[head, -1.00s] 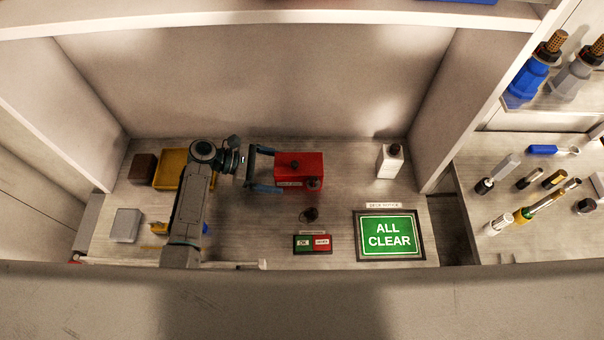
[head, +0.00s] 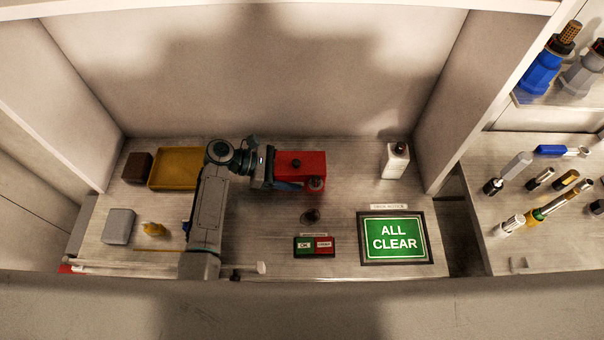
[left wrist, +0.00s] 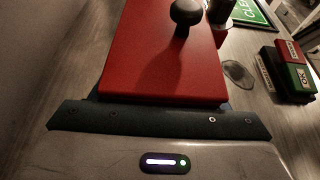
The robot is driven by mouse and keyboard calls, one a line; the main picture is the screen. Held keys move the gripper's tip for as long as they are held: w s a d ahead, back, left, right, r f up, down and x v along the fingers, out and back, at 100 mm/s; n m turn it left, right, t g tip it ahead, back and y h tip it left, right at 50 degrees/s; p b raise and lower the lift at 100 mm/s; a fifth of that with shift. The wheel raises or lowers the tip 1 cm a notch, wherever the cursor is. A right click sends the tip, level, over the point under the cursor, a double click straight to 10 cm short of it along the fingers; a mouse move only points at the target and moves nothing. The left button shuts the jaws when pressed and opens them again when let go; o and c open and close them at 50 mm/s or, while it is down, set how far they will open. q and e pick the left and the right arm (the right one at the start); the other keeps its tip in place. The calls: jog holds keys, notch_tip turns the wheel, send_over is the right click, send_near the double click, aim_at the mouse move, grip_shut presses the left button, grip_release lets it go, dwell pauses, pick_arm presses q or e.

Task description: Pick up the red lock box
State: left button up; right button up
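The red lock box (head: 300,163) stands on the bench, with a dark round knob on top and a round fitting at its front right corner. It also fills the upper middle of the left wrist view (left wrist: 165,65). My left gripper (head: 288,178) is at the box's left end, with its palm close to that end. One blue finger shows low along the box's front side; the far finger is hidden. I cannot tell whether the fingers touch the box. My right gripper is not in view.
A yellow tray (head: 178,168) and a brown block (head: 137,167) lie left. A green-and-red button box (head: 314,246) and an ALL CLEAR sign (head: 395,237) are in front and right. A white bottle (head: 395,160) stands right.

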pick_arm(q)
jog(key=shift+r, duration=0.1)
jog(key=shift+c, duration=0.2)
jog(key=shift+r, duration=0.2)
notch_tip(320, 180, up, 10)
jog(key=shift+f+b, duration=0.2)
jog(key=shift+b, duration=0.95)
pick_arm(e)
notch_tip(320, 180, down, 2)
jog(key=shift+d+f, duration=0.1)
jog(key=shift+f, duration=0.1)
pick_arm(q)
jog(key=shift+f, duration=0.15)
